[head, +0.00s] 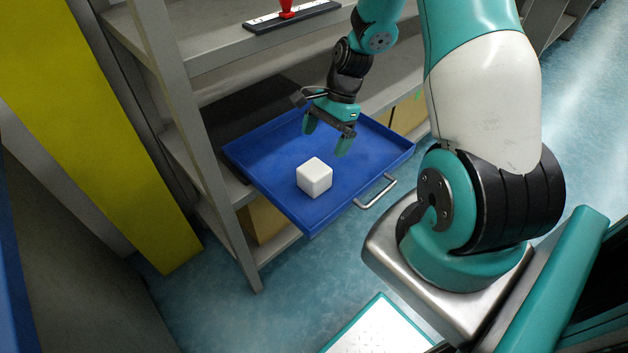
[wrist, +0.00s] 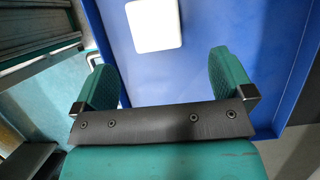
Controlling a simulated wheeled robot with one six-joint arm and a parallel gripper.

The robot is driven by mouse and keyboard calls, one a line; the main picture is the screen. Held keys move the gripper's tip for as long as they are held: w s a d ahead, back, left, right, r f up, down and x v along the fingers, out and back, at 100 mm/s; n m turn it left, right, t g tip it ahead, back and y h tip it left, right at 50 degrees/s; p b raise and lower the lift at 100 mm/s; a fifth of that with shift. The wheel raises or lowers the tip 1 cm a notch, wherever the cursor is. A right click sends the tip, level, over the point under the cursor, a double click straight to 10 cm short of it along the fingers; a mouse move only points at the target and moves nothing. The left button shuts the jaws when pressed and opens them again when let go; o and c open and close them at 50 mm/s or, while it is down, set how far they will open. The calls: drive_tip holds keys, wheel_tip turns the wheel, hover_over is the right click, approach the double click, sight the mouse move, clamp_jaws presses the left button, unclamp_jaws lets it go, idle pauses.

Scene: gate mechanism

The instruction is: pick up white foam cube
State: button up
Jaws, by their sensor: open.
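The tray has raised blue walls and a metal handle (head: 375,191) at its front. It sticks out from a grey shelf rack (head: 180,110). A shelf above holds a black plate with a red lever (head: 287,10). A yellow panel (head: 90,130) stands at the left.

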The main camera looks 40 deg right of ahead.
sight(315, 168)
drive_tip(key=x, duration=0.5)
drive_tip(key=shift+a+f+b, duration=0.1)
drive_tip(key=shift+f+b, duration=0.15)
drive_tip(key=shift+b, duration=0.1)
drive_tip(key=shift+s+a+b+x, duration=0.1)
drive_tip(key=shift+s+b+x, duration=0.1)
drive_tip(key=shift+x, duration=1.15)
drive_tip(key=shift+s+a+b+x, duration=0.1)
drive_tip(key=shift+a+b+x, duration=0.1)
drive_tip(key=shift+x, duration=1.1)
drive_tip(key=shift+r, duration=0.1)
drive_tip(key=c, duration=1)
drive_tip(key=shift+r, duration=0.1)
